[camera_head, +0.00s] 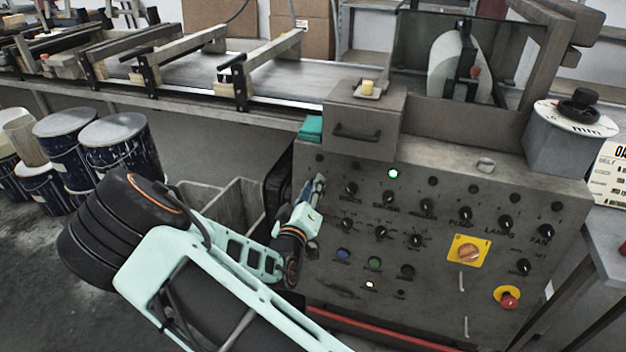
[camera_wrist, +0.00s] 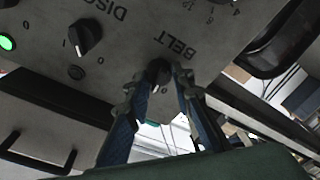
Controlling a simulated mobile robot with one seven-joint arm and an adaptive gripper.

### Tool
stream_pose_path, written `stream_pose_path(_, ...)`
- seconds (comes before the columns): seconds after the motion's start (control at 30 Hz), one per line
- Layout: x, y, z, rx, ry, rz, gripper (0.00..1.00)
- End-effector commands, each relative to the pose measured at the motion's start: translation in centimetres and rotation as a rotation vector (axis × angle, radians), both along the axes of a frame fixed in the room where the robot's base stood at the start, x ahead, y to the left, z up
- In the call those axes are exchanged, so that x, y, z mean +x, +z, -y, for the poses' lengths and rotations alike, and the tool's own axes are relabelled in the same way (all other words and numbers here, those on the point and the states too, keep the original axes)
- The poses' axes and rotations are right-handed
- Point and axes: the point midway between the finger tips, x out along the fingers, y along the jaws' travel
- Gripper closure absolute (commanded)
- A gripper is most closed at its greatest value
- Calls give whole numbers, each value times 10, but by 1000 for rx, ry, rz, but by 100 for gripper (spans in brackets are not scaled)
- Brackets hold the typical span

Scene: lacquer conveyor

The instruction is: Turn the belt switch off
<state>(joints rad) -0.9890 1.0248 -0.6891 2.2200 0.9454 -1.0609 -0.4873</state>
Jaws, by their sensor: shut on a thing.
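The belt switch (camera_wrist: 158,70) is a small black rotary knob beside the word BELT, which reads upside down in the wrist view. My gripper (camera_wrist: 160,80) has one finger on each side of the knob and is shut on it. A 0 mark shows close to the knob. Which way its pointer faces is hard to tell. In the head view my gripper (camera_head: 320,184) is at the upper left of the grey control panel (camera_head: 330,270) and hides the belt switch.
Similar knobs sit close by, one (camera_wrist: 85,36) beside the belt switch. A lit green lamp (camera_head: 393,173), a yellow-backed orange switch (camera_head: 469,252) and a red emergency button (camera_head: 508,299) are on the panel. A drawer box (camera_head: 365,125) stands above; paint buckets (camera_head: 120,145) stand left.

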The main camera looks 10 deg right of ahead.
Motion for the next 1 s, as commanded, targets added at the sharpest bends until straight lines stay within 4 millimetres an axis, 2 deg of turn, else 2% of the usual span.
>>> stream_pose_path(0.43, -1, 1, 1, -272, 57, -158, 100)
stream_pose_path(1.0, -1, -1, 1, -353, 75, -205, 100)
